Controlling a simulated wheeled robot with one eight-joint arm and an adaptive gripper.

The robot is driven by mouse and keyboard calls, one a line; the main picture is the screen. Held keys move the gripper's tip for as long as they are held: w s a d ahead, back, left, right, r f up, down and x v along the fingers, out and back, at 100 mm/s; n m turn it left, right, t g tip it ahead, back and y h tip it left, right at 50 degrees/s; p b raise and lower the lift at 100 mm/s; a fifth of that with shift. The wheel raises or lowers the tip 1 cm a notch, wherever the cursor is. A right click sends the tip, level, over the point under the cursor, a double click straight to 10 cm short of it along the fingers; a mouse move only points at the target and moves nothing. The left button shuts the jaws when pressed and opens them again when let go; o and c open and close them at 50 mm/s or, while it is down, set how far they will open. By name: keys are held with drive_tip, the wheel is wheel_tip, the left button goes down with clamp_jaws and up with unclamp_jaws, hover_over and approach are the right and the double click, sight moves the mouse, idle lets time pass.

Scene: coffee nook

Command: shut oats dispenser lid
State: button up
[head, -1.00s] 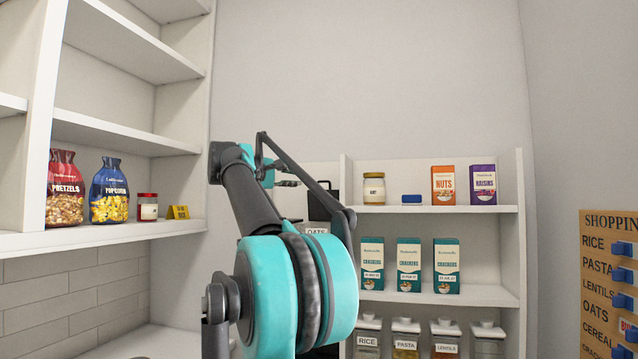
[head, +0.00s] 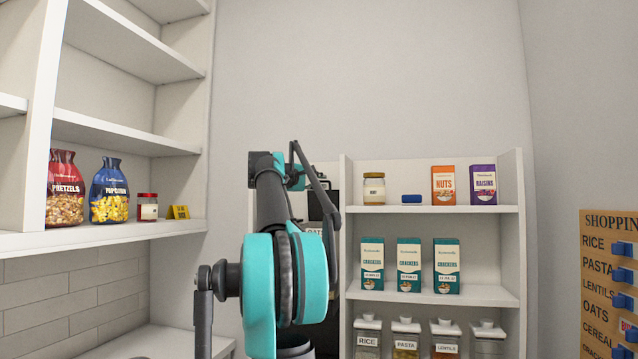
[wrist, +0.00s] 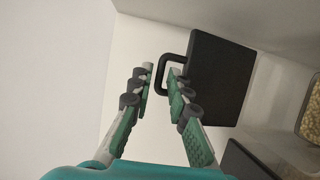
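The oats dispenser's black lid (wrist: 222,80) stands raised in the wrist view, with a C-shaped handle (wrist: 161,62) on its left edge. My gripper (wrist: 163,72) is open, its two fingers apart at the handle. The handle's outer bar shows between the fingertips; I cannot tell whether they touch it. In the head view the black lid (head: 315,208) is partly hidden behind my arm. The dispenser's OATS label (head: 317,233) shows below it, also partly covered. The gripper's fingers are mostly hidden there. A clear bin with pale contents (wrist: 311,125) is at the wrist view's right edge.
A white shelf unit (head: 490,294) to the right holds jars, boxes and several labelled containers. Pretzels (head: 64,190) and popcorn (head: 109,192) stand on the left shelf. A shopping board (head: 606,285) hangs at right. Another dark panel (wrist: 246,160) lies low in the wrist view.

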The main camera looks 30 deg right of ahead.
clamp_jaws()
